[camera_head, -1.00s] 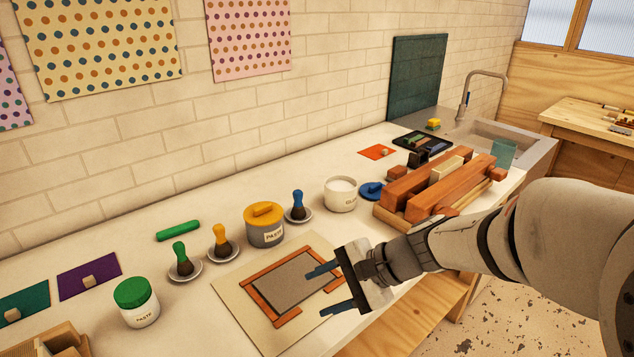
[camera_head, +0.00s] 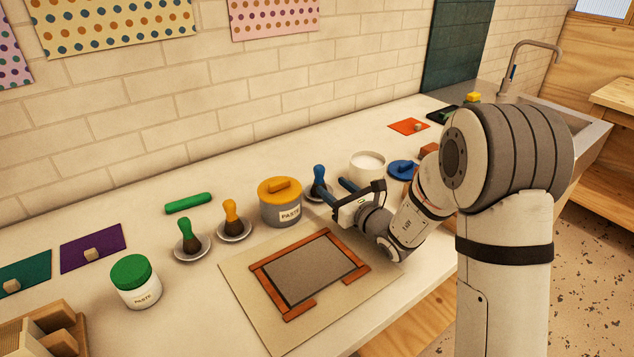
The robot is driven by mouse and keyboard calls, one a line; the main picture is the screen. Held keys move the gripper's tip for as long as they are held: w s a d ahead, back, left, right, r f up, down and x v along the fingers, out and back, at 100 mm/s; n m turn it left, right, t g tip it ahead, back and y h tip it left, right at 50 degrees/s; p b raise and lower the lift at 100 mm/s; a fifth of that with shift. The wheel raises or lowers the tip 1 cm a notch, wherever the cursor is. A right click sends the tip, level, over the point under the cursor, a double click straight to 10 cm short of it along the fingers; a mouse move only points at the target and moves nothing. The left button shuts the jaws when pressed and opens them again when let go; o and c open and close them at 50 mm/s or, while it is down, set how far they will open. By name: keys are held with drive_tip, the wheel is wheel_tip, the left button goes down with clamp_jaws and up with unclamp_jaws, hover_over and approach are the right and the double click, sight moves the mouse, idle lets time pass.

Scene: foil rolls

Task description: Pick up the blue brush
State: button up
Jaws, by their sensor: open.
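The blue brush (camera_head: 319,174) stands upright, handle up and dark bristles down, in a small saucer beside the yellow-lidded paste pot. My gripper (camera_head: 332,186) is open, its two dark blue fingers pointing up and left toward the brush. One fingertip is right by the brush's lower part and partly covers the bristles and saucer; the other is to the right of the brush. I cannot tell whether a finger touches the brush. Nothing shows held in the jaws.
The yellow-lidded pot (camera_head: 281,204) is close left of the brush, and a white pot (camera_head: 367,168) is close right. Orange (camera_head: 231,213) and green (camera_head: 186,232) brushes stand in saucers further left. A board with a brown frame (camera_head: 238,275) lies in front. A blue lid (camera_head: 401,168) lies right.

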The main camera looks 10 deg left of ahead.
sight(322, 180)
drive_tip(key=p+x, duration=0.1)
drive_tip(key=x, duration=0.5)
drive_tip(key=shift+a, duration=0.3)
drive_tip(key=c, duration=1.1)
